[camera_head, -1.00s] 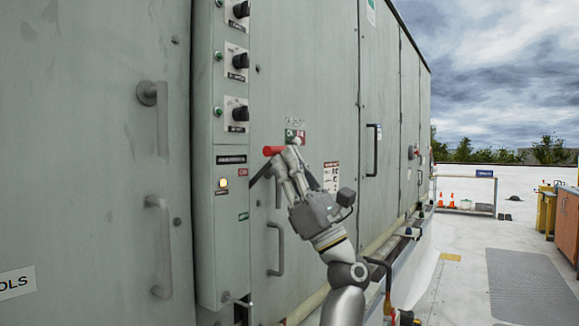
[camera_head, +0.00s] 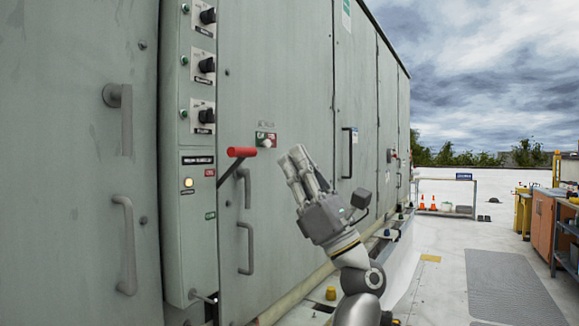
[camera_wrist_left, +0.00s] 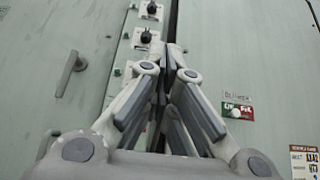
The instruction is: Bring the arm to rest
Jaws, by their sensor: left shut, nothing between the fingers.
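My left gripper (camera_head: 299,158) is shut and empty, raised in front of the cooler's grey door panels. In the head view it stands to the right of the red-handled lever (camera_head: 241,152), with a visible gap between them. In the left wrist view my left gripper's fingers (camera_wrist_left: 172,50) come together and cover part of the control strip. My right gripper is not in view.
The cooler's control strip (camera_head: 190,235) carries black knobs and a lit lamp (camera_head: 188,183). Door handles (camera_head: 126,245) stick out of the panels. A red and green label (camera_head: 265,140) is behind the gripper. Open roof floor with a grey mat (camera_head: 508,285) lies to the right.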

